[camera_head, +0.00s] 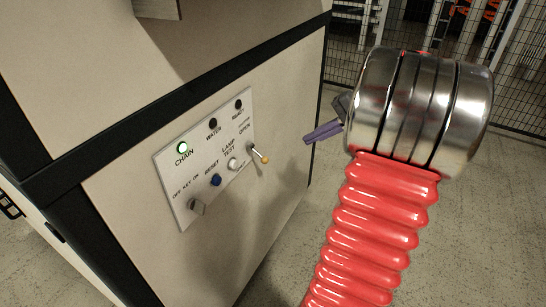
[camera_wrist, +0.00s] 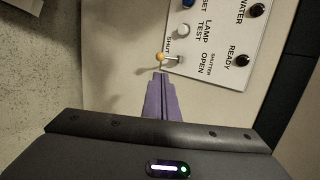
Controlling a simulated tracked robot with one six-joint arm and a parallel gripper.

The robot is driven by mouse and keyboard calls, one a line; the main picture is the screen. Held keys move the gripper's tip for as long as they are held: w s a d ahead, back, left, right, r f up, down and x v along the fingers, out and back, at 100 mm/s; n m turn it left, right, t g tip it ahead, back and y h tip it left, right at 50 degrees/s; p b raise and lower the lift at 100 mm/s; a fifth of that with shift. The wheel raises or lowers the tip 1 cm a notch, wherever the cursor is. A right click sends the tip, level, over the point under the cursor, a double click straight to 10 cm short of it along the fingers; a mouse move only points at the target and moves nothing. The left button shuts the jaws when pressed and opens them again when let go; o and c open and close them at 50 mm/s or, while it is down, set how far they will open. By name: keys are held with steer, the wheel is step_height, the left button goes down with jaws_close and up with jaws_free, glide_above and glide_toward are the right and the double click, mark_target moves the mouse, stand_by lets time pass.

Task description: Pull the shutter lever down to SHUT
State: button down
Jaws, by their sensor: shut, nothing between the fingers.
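The shutter lever (camera_head: 258,154) is a short metal stick with an orange-yellow knob, at the right edge of the control panel under the OPEN label. It sticks outward and slants to the lower right; I cannot tell its exact setting. In the wrist view the lever (camera_wrist: 170,58) lies between the OPEN and SHUT labels, its knob toward SHUT. My gripper (camera_head: 308,140) has purple fingers pressed together and empty, to the right of the lever and apart from it. In the wrist view my gripper (camera_wrist: 159,76) has its tips just below the knob, with a small gap.
A mesh fence (camera_head: 340,45) stands behind. Floor right of the cabinet is clear.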

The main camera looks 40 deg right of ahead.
steer(key=x, duration=1.4)
